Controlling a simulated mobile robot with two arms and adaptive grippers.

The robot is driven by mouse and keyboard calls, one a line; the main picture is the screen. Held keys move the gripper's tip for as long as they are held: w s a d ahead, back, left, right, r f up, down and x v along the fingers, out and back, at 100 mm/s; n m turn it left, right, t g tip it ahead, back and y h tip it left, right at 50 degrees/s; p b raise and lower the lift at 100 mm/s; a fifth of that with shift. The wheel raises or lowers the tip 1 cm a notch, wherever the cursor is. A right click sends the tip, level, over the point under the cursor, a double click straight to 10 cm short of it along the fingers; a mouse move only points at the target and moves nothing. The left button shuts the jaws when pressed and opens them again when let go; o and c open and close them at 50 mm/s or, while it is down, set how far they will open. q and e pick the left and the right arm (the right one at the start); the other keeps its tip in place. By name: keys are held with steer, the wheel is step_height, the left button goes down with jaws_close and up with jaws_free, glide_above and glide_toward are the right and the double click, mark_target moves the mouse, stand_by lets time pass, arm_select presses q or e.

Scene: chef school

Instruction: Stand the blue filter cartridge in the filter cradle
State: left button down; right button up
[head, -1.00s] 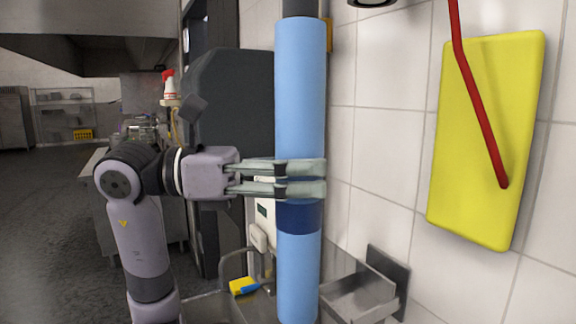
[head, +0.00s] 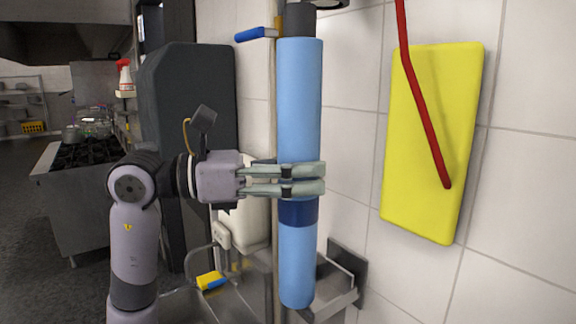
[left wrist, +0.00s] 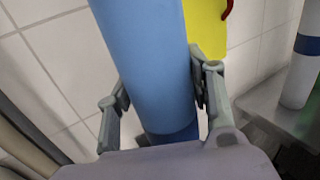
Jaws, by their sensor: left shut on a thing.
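The blue filter cartridge (head: 299,100) is a long light-blue cylinder with a dark-blue band and a dark grey top end. It is upright in the head view. My left gripper (head: 305,180) is shut on it just above the band, fingers pointing right. The left wrist view shows the cartridge (left wrist: 150,65) between the two fingers (left wrist: 165,105). Its lower end hangs in front of a grey metal bracket (head: 345,262) by the wall, which may be the filter cradle. I cannot tell whether they touch. My right gripper is not in view.
A pipe (head: 274,100) with a blue lever (head: 254,34) stands close behind the cartridge. A yellow board (head: 430,140) and red rod (head: 420,95) are on the tiled wall. A yellow-blue sponge (head: 211,281) lies low left. A white cylinder (left wrist: 301,75) stands right.

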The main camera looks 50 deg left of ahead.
arm_select(q)
steer(key=shift+w+d+f, duration=0.1)
steer(key=shift+w+f, duration=0.1)
steer(key=shift+w, duration=0.45)
steer(key=shift+w+a+f, duration=0.1)
steer(key=shift+w+f, duration=0.15)
steer(key=shift+w, duration=0.4)
steer(key=shift+w+d+f, duration=0.1)
steer(key=shift+w+f, duration=0.1)
steer(key=shift+w, duration=0.45)
steer(key=c, duration=0.8)
jaws_free()
steer(key=shift+s+d, duration=0.1)
steer(key=shift+o, duration=0.5)
steer(key=shift+f, duration=0.1)
steer(key=shift+f, duration=0.1)
